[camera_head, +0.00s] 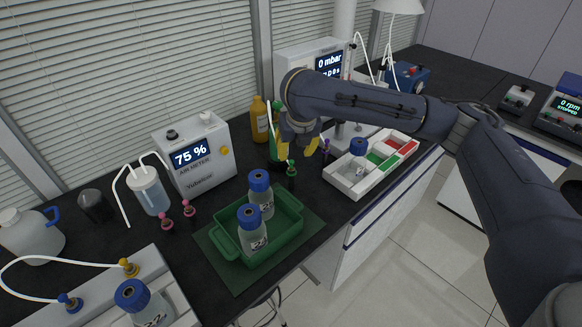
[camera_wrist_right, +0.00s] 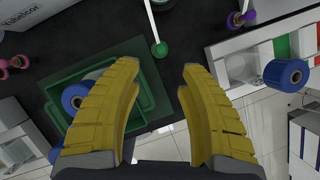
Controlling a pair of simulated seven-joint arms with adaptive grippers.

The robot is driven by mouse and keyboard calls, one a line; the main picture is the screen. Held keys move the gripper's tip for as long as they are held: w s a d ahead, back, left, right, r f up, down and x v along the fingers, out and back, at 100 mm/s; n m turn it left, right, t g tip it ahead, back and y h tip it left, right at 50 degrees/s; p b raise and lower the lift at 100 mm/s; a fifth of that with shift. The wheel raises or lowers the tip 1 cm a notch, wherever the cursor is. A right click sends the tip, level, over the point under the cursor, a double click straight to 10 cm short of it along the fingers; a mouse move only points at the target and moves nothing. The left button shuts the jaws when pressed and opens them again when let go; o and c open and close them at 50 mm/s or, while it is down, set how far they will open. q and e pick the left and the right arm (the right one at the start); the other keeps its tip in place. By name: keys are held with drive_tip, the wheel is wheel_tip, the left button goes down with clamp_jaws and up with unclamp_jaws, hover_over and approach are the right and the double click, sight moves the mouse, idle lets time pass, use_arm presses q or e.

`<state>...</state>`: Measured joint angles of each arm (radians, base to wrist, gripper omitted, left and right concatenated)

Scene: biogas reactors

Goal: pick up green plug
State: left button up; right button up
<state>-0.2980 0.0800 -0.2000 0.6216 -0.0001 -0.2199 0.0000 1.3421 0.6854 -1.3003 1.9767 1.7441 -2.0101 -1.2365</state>
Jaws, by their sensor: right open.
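The green plug (camera_head: 291,172) stands upright on the dark bench, just behind the green tray in the head view. My right gripper (camera_head: 298,143) is above it, pointing down with its yellow fingers apart and empty. In the right wrist view the open fingers (camera_wrist_right: 160,75) show a wide gap. A green fitting (camera_wrist_right: 160,49) on a white tube also shows beyond the fingertips. My left gripper is not in view.
A green tray (camera_head: 286,240) with two blue-capped bottles stands in front. Pink plugs (camera_head: 189,209) are to the left and a purple plug (camera_head: 326,148) to the right. A white sectioned box (camera_head: 345,185) lies at the bench edge. An orange bottle (camera_head: 259,120) stands behind.

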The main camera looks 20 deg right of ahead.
sight(292, 162)
drive_tip(key=shift+x, duration=5.05)
drive_tip(key=shift+c, duration=0.3)
clamp_jaws()
